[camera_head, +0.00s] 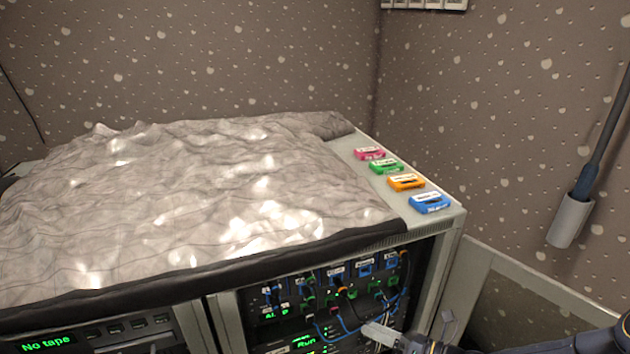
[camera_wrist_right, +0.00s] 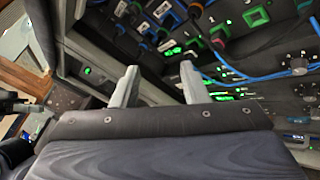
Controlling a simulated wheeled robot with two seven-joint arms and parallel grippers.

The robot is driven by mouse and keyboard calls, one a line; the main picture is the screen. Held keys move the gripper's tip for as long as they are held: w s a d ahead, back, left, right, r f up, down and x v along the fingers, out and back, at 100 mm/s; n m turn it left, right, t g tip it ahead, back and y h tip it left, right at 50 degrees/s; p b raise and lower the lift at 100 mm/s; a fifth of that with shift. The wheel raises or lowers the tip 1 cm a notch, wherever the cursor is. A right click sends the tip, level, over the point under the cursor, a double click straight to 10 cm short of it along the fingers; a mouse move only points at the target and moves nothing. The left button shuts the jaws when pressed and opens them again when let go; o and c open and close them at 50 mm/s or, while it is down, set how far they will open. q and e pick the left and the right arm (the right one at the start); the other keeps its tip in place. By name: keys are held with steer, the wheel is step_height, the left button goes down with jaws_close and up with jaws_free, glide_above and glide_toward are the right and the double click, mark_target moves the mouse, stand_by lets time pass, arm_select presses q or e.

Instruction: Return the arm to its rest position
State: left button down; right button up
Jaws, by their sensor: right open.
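My right gripper (camera_head: 380,335) is at the bottom of the head view, in front of the rack panel with its cables. In the right wrist view its two grey fingers (camera_wrist_right: 158,85) stand apart with nothing between them. The panel (camera_head: 330,290) carries blue, green and orange-marked sockets and blue cables. I cannot tell whether the gripper touches a cable. My right arm (camera_head: 440,347) comes in from the lower right. My left gripper is not in view.
A crumpled grey sheet (camera_head: 190,200) covers most of the cabinet top. Pink (camera_head: 369,153), green (camera_head: 386,166), orange (camera_head: 406,182) and blue (camera_head: 429,204) cassette-like pieces lie along its right edge. A grey holder (camera_head: 570,220) is on the right wall. A "No tape" display (camera_head: 48,343) is at lower left.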

steer(key=s+a+r+n+g+h+p, duration=0.1)
steer(key=s+r+n+g+h+p, duration=0.45)
steer(key=s+r+n, duration=1.15)
steer(key=s+d+r+n+t+h, duration=0.1)
steer(key=s+d+n+h, duration=0.4)
steer(key=n, duration=0.9)
steer(key=shift+s+d+r+t, duration=0.45)
steer(key=shift+s+d, duration=0.3)
steer(key=shift+d, duration=0.45)
